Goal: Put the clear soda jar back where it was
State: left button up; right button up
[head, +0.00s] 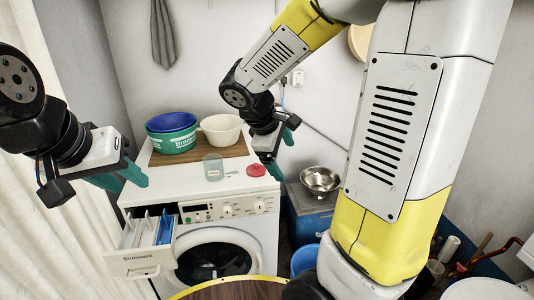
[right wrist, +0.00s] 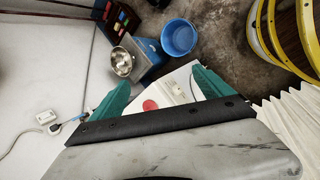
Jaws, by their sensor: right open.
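The clear soda jar (head: 213,167) stands upright on the white top of the washing machine (head: 200,190), in front of a wooden board. It looks see-through and has a small label. A red lid (head: 256,170) lies to its right; it also shows in the right wrist view (right wrist: 150,105). My right gripper (head: 281,153) is open and empty, above and right of the lid. In the right wrist view its teal fingers (right wrist: 157,88) stand apart with the lid seen between them. My left gripper (head: 122,181) is open and empty at the left, beside the machine.
Blue and green basins (head: 172,135) and a cream bowl (head: 221,130) stand on the wooden board (head: 196,152). The detergent drawer (head: 140,250) is pulled out. A metal bowl (head: 320,180) sits on a blue cabinet at right. A blue bucket (right wrist: 179,38) stands on the floor.

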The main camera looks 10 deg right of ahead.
jog(key=s+a+r+m+t+y, duration=0.1)
jog(key=s+a+r+m+y, duration=0.1)
jog(key=s+r+m+y, duration=0.1)
jog(key=s+a+r+m+t+y, duration=0.2)
jog(key=s+a+r+m+y, duration=0.1)
jog(key=s+m, duration=0.4)
jog(key=s+r+y, duration=0.1)
jog(key=s, duration=0.2)
jog(key=shift+s+r, duration=0.25)
jog(key=shift+r, duration=0.15)
